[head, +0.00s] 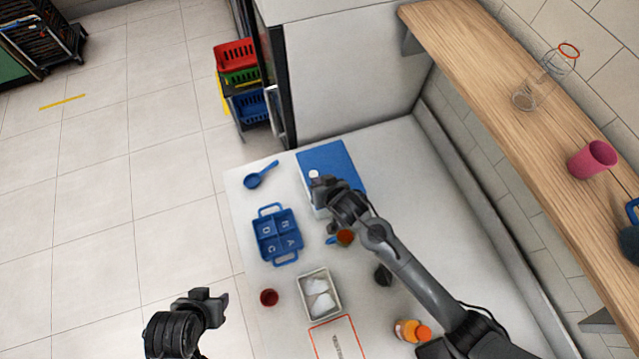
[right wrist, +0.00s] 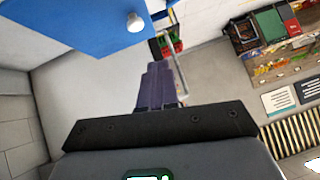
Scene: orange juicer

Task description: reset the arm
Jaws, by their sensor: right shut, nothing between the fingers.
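My right gripper (head: 325,188) is over the far part of the white table, beside a flat blue panel (head: 335,158). In the right wrist view its fingers (right wrist: 157,86) are together with nothing between them. A small white knob-like thing (head: 314,174) shows near the fingertips; a similar one (right wrist: 135,22) shows by a blue surface (right wrist: 85,20) in the wrist view. Whether the gripper touches it I cannot tell. My left gripper (head: 216,300) is off the table's left edge, above the floor; its finger opening is not clear.
On the table (head: 235,200) are a blue ladle (head: 261,175), a blue divided caddy (head: 278,235), a red cup (head: 269,297), a white-filled tray (head: 320,296) and an orange-capped bottle (head: 412,331). A wooden shelf (head: 480,70) runs along the right wall. Open floor lies left.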

